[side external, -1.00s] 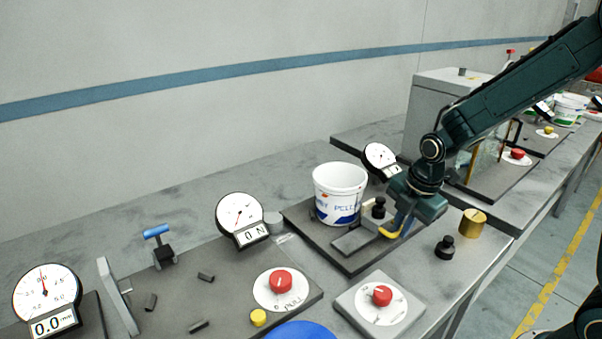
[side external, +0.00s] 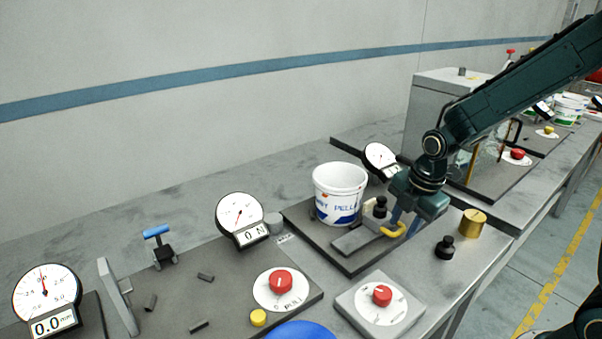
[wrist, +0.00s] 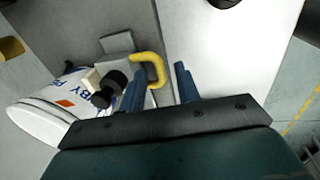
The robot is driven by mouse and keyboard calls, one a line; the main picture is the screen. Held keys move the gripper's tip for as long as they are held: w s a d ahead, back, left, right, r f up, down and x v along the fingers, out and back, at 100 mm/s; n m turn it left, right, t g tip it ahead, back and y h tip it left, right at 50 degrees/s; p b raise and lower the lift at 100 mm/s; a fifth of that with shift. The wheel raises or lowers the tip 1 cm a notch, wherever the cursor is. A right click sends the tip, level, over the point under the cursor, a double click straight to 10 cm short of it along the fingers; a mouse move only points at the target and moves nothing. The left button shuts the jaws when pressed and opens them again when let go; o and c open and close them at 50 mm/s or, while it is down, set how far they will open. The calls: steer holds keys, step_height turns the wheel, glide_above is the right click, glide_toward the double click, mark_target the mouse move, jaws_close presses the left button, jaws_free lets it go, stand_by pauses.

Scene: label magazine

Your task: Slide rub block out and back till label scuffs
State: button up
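A white bucket (side external: 339,180) with a blue-and-orange printed label stands upright on a dark base plate (side external: 350,262). A small pale block (wrist: 92,79), which looks like the rub block, sits against or very near the label, beside a black knob (side external: 380,206). A yellow handle (side external: 393,231) stands at the front of the grey slide; it also shows in the wrist view (wrist: 158,68). My gripper (wrist: 162,88) has its two blue fingers apart, with the handle's near end at the gap between them. I cannot tell whether they touch it. Any scuff is too small to make out.
A dial gauge (side external: 381,159) stands behind the bucket. A black knobbed weight (side external: 445,247) and a brass cylinder (side external: 473,223) stand to the right. A red knob box (side external: 381,302) is in front. Another gauge (side external: 240,219) stands at left.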

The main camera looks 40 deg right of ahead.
step_height(320, 180, up, 13)
steer(key=s, duration=0.2)
steer(key=shift+s, duration=0.3)
steer(key=shift+r, duration=0.1)
stand_by(0.4)
steer(key=s+a+r+m+t, duration=0.1)
steer(key=s+a+m, duration=0.1)
steer(key=s+m, duration=0.6)
steer(key=s+a+r+m+t, duration=0.2)
steer(key=s+m, duration=0.6)
steer(key=m, duration=0.2)
steer(key=shift+w+r, duration=0.1)
stand_by(0.9)
